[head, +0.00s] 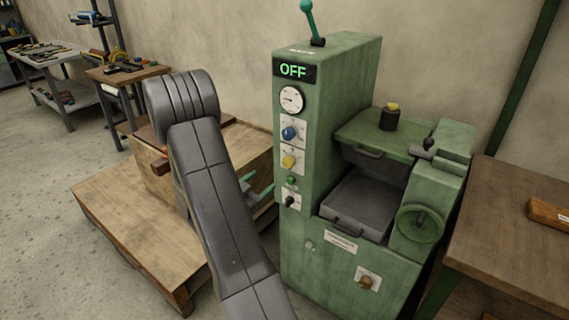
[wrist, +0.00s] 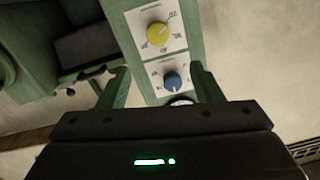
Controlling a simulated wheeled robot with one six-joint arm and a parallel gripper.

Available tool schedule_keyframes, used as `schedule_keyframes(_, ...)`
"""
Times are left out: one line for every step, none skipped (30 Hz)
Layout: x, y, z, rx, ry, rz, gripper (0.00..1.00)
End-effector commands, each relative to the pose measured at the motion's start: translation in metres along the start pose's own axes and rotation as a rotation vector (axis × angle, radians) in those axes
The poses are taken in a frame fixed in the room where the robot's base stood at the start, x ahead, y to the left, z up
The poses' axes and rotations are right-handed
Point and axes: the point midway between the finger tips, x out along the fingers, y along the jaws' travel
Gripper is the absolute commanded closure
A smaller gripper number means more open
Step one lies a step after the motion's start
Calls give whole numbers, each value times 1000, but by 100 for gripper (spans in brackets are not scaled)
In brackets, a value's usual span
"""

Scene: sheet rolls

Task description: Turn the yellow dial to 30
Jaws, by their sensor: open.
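The yellow dial (head: 289,161) sits on the green machine's front panel (head: 327,110), below a blue dial (head: 289,133). In the wrist view the yellow dial (wrist: 158,34) is on a white scale plate near the top, and the blue dial (wrist: 173,80) is closer to my gripper's body. The scale figures are too small to read surely. My gripper (wrist: 160,72) is open and empty, its green fingers on either side of the panel strip in that view. In the head view my gripper (head: 260,188) is left of the panel, partly hidden by my arm, apart from the yellow dial.
The machine's display (head: 292,70) reads OFF, above a round gauge (head: 291,99). A green button (head: 291,181) and a black switch (head: 291,201) are below the yellow dial. A wooden crate (head: 250,150) on a pallet (head: 125,220) stands left; a wooden table (head: 510,235) stands right.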

Motion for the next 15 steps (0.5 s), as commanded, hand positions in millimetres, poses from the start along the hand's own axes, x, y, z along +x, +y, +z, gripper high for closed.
schedule_keyframes(-2, 0, 6, -5, 10, 13, 41)
schedule_keyframes(-3, 0, 8, -7, 15, 19, 41)
schedule_keyframes(-3, 0, 9, -9, 19, 24, 41)
schedule_keyframes(-2, 1, 9, -10, 21, 27, 41)
schedule_keyframes(0, 1, 9, -10, 23, 29, 41)
schedule_keyframes(3, 1, 9, -10, 23, 31, 41)
schedule_keyframes(6, 2, 8, -10, 23, 31, 41)
schedule_keyframes(10, 2, 8, -10, 23, 32, 41)
schedule_keyframes(16, 2, 7, -9, 24, 32, 41)
schedule_keyframes(21, 2, 7, -9, 25, 32, 41)
schedule_keyframes(27, 3, 7, -9, 24, 33, 41)
schedule_keyframes(35, 3, 7, -9, 23, 32, 41)
schedule_keyframes(42, 3, 6, -10, 24, 32, 41)
schedule_keyframes(48, 3, 6, -10, 24, 33, 41)
schedule_keyframes(58, 4, 6, -10, 23, 33, 41)
